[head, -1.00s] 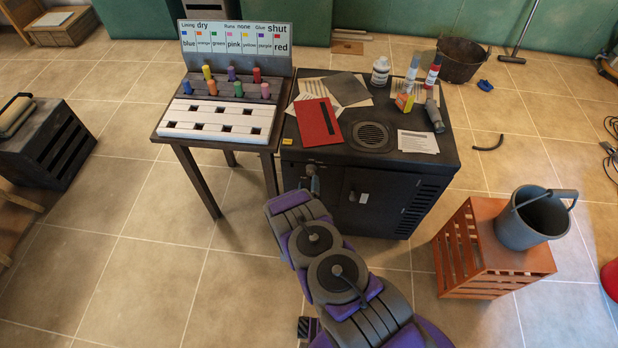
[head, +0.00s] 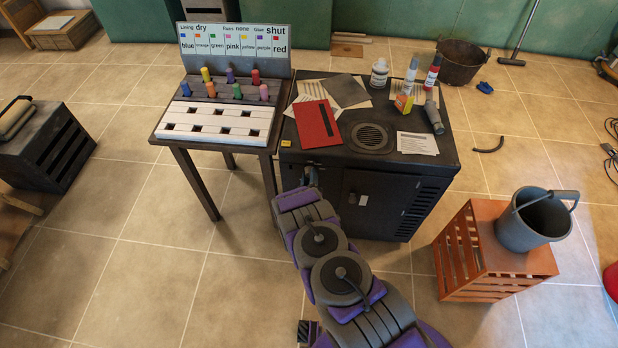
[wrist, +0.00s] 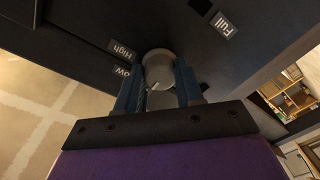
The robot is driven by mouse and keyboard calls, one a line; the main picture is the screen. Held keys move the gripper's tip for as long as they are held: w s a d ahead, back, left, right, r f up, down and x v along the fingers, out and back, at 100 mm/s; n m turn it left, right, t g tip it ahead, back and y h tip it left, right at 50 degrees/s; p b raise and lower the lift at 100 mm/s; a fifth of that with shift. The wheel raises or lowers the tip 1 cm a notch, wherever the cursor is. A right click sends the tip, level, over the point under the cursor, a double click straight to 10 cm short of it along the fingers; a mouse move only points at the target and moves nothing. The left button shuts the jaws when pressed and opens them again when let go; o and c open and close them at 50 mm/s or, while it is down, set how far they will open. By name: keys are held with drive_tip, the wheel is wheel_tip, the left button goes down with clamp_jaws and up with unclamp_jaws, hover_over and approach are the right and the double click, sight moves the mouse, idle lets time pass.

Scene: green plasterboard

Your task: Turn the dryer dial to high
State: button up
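The dryer (head: 375,195) is a dark cabinet standing in front of me. In the wrist view its round grey dial (wrist: 158,70) sits on the dark front panel. The labels High (wrist: 121,50) and Low (wrist: 122,71) are left of the dial, and Full (wrist: 223,25) is at its upper right. My gripper (wrist: 160,85) has one blue finger on each side of the dial. The dial fills the gap between the fingertips, but I cannot tell whether they press on it. The dial's pointer mark is not clear. In the head view my gripper (head: 309,176) is at the dryer's upper left front.
A red folder (head: 318,124), bottles and papers lie on the dryer top. A peg table (head: 213,140) adjoins its left. An orange crate (head: 480,255) with a grey bucket (head: 535,220) stands at right. The tiled floor in front is mostly clear.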

drive_tip(key=shift+f, duration=0.1)
drive_tip(key=c, duration=0.4)
drive_tip(key=shift+c, duration=0.2)
drive_tip(key=m+p, duration=0.2)
drive_tip(key=m, duration=0.1)
drive_tip(key=shift+a, duration=0.1)
drive_tip(key=shift+s+f+m+p, duration=0.1)
drive_tip(key=shift+m+p, duration=0.25)
drive_tip(key=shift+m, duration=2.95)
drive_tip(key=shift+f+m+p, duration=0.1)
drive_tip(key=shift+m+p, duration=0.2)
drive_tip(key=shift+m, duration=3)
